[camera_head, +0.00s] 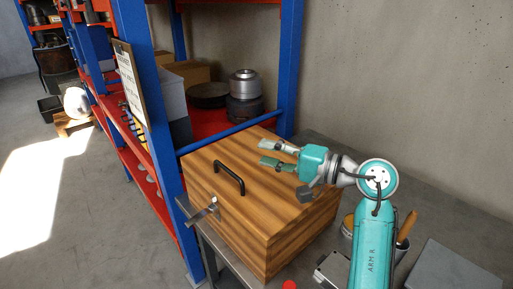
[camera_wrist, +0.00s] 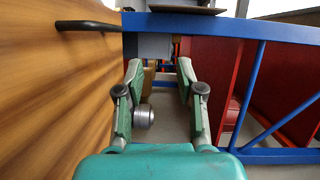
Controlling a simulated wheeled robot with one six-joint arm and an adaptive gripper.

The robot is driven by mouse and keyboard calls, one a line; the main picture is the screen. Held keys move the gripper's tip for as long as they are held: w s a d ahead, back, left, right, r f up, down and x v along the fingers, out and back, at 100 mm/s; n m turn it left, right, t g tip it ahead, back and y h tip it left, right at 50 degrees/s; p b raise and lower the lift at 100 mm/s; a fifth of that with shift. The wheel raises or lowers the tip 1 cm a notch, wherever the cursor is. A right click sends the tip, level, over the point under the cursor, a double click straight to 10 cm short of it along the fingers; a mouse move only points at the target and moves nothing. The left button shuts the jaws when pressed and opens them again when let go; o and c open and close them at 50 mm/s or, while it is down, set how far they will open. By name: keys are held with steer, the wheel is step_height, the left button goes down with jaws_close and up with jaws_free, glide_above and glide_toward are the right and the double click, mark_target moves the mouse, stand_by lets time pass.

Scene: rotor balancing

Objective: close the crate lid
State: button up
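The wooden crate (camera_head: 290,245) stands on the grey bench next to the shelving. Its lid (camera_head: 222,160) lies flat across the top, and I see no gap under it from here. A black handle (camera_head: 229,178) sits on the lid and a metal latch (camera_head: 205,212) is at its front left edge. In the wrist view the lid's wood grain (camera_wrist: 50,90) fills the left side, with the handle (camera_wrist: 88,26) at the top. My gripper (camera_head: 268,153) is just above the lid's right rear part, open and empty. Its parted fingers (camera_wrist: 160,72) show nothing between them.
A blue and red shelf (camera_head: 290,60) stands right behind and left of the crate, with metal rotor parts (camera_head: 244,84) on it. A cup with an orange-handled tool (camera_head: 404,228) and a grey plate (camera_head: 455,268) are on the bench at right. A concrete wall (camera_head: 400,80) is behind.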

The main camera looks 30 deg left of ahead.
steer(key=shift+w+d, duration=0.2)
steer(key=shift+d, duration=1.55)
